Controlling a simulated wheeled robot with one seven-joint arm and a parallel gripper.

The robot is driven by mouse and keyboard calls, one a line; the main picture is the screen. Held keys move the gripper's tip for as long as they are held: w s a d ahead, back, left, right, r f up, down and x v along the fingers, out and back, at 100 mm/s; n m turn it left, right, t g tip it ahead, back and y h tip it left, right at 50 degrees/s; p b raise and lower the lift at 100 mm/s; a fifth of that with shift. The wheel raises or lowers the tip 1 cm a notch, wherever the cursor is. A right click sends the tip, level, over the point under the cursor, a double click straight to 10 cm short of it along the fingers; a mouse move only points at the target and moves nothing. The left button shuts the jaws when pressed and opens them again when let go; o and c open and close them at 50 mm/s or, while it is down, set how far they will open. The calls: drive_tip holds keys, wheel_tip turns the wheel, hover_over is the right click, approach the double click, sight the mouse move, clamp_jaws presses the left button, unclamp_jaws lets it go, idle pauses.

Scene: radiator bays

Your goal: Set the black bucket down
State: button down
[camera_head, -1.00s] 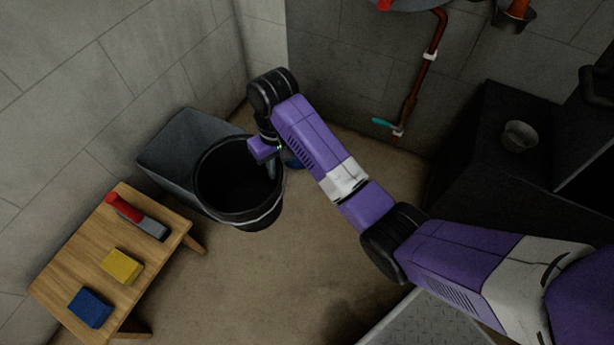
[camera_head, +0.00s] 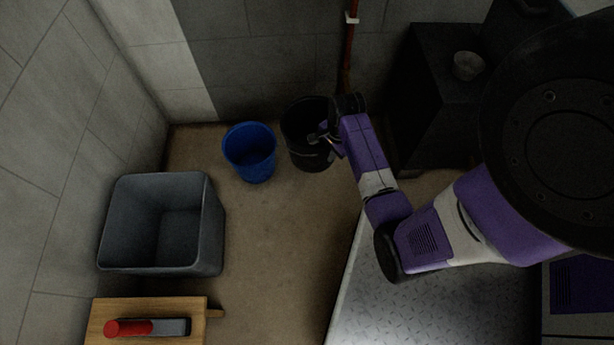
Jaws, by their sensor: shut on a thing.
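The black bucket (camera_head: 296,124) is upright near the back wall, below the red pipe, with its open top facing up. My gripper (camera_head: 322,137) is at the bucket's right side and shut on it, seemingly at the rim or handle; the exact grip is small and partly hidden by my wrist. I cannot tell whether the bucket's base touches the floor.
A blue bucket (camera_head: 249,153) stands close to the left. A grey bin (camera_head: 213,235) is by the left wall. A wooden bench (camera_head: 195,307) with a red-handled tool (camera_head: 148,328) is at the lower left. A dark block (camera_head: 433,110) with a bowl (camera_head: 468,66) stands right.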

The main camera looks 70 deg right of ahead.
wheel_tip(320, 180, down, 20)
drive_tip(key=b, duration=1.1)
drive_tip(key=shift+s+d, duration=0.2)
drive_tip(key=shift+f, duration=0.1)
drive_tip(key=c, duration=2)
unclamp_jaws()
drive_tip(key=shift+f, duration=0.1)
drive_tip(key=o, duration=0.4)
drive_tip(key=shift+o, duration=0.2)
